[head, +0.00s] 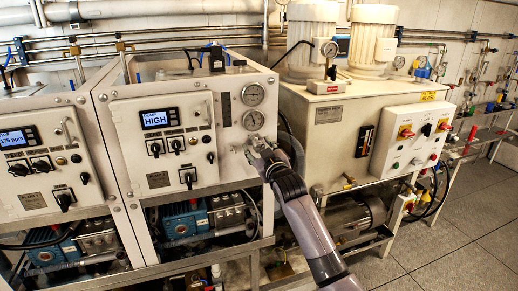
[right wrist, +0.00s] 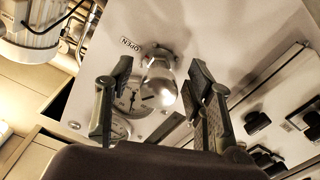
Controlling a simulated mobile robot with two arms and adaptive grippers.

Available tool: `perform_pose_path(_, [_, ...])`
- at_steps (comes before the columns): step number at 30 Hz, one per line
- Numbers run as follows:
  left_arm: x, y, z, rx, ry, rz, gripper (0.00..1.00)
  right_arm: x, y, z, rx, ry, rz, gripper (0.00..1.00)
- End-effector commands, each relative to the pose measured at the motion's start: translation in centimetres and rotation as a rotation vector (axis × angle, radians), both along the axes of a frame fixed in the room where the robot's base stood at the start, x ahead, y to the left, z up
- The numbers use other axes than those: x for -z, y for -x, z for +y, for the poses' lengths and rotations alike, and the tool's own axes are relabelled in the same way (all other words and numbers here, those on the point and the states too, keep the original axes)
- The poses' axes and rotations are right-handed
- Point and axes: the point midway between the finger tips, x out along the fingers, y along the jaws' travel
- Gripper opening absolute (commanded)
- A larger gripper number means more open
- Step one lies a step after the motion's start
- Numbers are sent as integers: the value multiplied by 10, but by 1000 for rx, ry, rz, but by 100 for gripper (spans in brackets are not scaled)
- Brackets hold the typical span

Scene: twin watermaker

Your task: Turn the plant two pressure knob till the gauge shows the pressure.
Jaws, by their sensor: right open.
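The plant two cabinet (head: 170,130) is white, and its display (head: 158,119) reads "HIGH". Two round gauges, an upper one (head: 253,94) and a lower one (head: 253,119), sit at the right of its front; their needles are too small to read. My right gripper (head: 258,148) is just below the lower gauge, at the panel. In the right wrist view, a shiny silver knob (right wrist: 160,78) sits between the open fingers (right wrist: 157,90), with no clear contact. An "OPEN" label (right wrist: 130,44) is beside it. A gauge (right wrist: 132,98) shows partly behind the left finger. My left gripper is out of view.
Another white plant cabinet (head: 45,155) stands at the left. A white pump unit (head: 330,130) with a switch box (head: 412,135) stands close to the right of my arm. Blue pumps (head: 185,218) sit below the cabinets. The floor (head: 440,255) at the right is clear.

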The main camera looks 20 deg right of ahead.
Motion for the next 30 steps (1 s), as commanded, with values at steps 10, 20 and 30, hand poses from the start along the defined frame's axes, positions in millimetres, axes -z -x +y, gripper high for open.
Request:
perform_pose_path(10, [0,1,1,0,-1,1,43,0,13,-1,0,0,-2,49])
perform_pose_path(20, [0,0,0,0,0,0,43,1,74,-3,0,1,-1,49])
perform_pose_path(30, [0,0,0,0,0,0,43,0,117,-4,1,1,1,49])
